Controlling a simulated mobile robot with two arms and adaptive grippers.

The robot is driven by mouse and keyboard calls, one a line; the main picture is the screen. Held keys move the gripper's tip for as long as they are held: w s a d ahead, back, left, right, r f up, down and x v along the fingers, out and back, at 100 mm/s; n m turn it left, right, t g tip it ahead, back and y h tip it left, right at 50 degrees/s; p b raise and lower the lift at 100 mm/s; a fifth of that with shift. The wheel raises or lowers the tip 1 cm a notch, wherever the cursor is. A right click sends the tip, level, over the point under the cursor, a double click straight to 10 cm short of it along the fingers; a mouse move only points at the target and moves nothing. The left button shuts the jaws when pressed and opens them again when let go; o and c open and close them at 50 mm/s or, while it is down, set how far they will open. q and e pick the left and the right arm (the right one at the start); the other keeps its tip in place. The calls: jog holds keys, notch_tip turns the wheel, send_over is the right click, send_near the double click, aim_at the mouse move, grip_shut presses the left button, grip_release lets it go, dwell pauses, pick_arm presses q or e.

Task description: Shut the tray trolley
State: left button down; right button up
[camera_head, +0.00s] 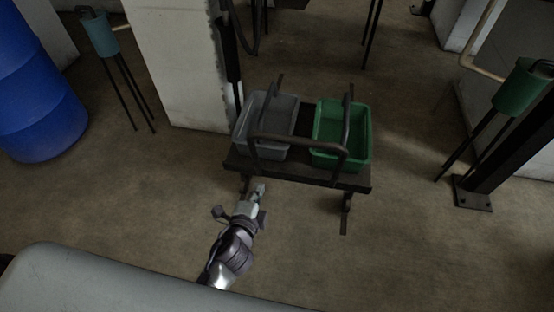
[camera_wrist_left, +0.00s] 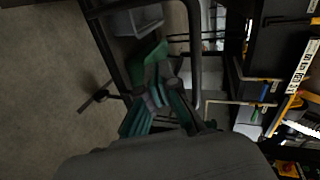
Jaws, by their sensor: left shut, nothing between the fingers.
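The tray trolley (camera_head: 310,178) is a low dark platform with legs, in the middle of the head view. A grey tray (camera_head: 241,139) sits on its left and a green tray (camera_head: 363,150) on its right. A dark bent bar (camera_head: 292,139) crosses in front of both trays, and other bars rise behind it. My left gripper (camera_head: 260,188) is shut and empty, just in front of the platform's left front edge. Whether it touches the trolley I cannot tell. In the left wrist view, a dark bar (camera_wrist_left: 196,45) passes close by the gripper, with the grey tray (camera_wrist_left: 135,20) beyond. My right gripper is out of view.
A pale block or pillar (camera_head: 180,75) stands behind the trolley to the left. A blue drum (camera_head: 35,95) is at far left. A green container on legs (camera_head: 518,88) and a dark post base (camera_head: 473,194) stand at right. Floor in front of the trolley is clear.

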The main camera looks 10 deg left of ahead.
pick_arm(q)
notch_tip(320, 180, up, 4)
jog(key=w+m+t, duration=0.1)
jog(key=b, duration=0.2)
send_near(272, 139)
jog(key=shift+t, duration=0.3)
jog(key=w, duration=0.2)
jog(key=w+f, duration=0.1)
jog(key=w, duration=0.2)
jog(key=shift+w+f, duration=0.35)
jog(key=shift+f, duration=0.05)
jog(key=shift+w+f, duration=0.1)
jog(key=shift+w, duration=0.6)
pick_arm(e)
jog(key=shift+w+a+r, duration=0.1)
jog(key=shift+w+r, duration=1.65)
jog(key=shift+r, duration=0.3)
pick_arm(q)
jog(key=shift+w, duration=0.1)
